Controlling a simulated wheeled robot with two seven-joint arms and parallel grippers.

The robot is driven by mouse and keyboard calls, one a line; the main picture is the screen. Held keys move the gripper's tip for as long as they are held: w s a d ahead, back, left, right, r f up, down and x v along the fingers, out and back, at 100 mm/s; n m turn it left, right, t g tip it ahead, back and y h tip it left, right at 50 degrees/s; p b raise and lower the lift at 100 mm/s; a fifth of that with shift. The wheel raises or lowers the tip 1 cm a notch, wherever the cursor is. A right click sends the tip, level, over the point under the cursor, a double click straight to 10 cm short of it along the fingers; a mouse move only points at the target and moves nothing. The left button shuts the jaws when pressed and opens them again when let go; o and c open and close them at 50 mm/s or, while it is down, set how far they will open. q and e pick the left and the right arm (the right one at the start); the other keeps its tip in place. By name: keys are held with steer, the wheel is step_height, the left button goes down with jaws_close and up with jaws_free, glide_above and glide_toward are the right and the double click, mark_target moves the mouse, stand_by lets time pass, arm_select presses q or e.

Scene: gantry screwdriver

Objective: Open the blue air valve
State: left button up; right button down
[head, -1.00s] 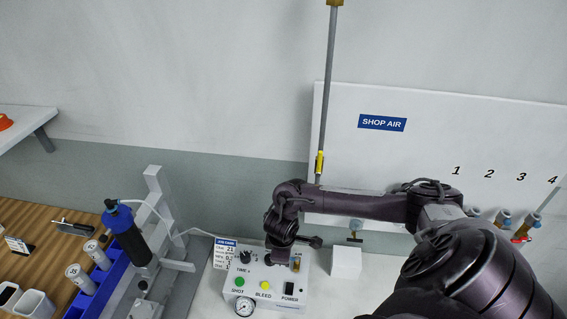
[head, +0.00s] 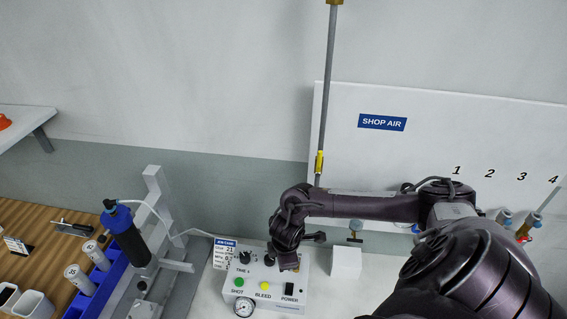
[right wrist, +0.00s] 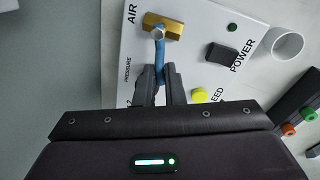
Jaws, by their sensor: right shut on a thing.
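The blue air valve's handle (right wrist: 159,66) shows in the right wrist view beside the word AIR. It runs crosswise from the brass valve body (right wrist: 172,28) toward my right gripper (right wrist: 159,88). My right gripper is shut on the handle's near end, with one finger on each side. In the head view my right gripper (head: 286,266) is low over the right part of the white control box (head: 232,294) and hides most of the valve. My left gripper is not in view.
The box also carries a green button (head: 239,283), a yellow button (head: 265,285), a black power switch (head: 289,288) and a gauge (head: 244,307). A small white block (head: 346,262) stands right of it.

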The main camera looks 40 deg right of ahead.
steer(key=n, duration=0.2)
steer(key=s+n+b, duration=0.1)
steer(key=shift+s+a+n+y, duration=0.1)
steer(key=shift+a+n+y, duration=0.05)
steer(key=shift+n+y, duration=0.25)
steer(key=n, duration=0.1)
steer(key=s+n+b, duration=0.1)
steer(key=shift+f+n, duration=0.1)
steer(key=shift+n, duration=0.3)
steer(key=n+b, duration=0.1)
steer(key=s+n+y, duration=0.1)
steer(key=n, duration=0.1)
steer(key=shift+b, duration=0.35)
steer(key=shift+s+d+n+y+b, duration=0.2)
steer(key=shift+n+b, duration=0.15)
steer(key=shift+n, duration=0.4)
steer(key=shift+s+d+n+y+b, duration=0.1)
steer(key=shift+s+n+b, duration=0.15)
steer(key=shift+n, duration=0.45)
steer(key=shift+s+d+n+y+b, duration=0.15)
steer(key=shift+n+b, duration=0.25)
steer(key=shift+n, duration=0.35)
steer(key=c, duration=1.5)
jaws_free()
steer(key=shift+s, duration=0.1)
steer(key=shift+c, duration=0.2)
steer(key=b+v, duration=0.1)
steer(key=v, duration=0.7)
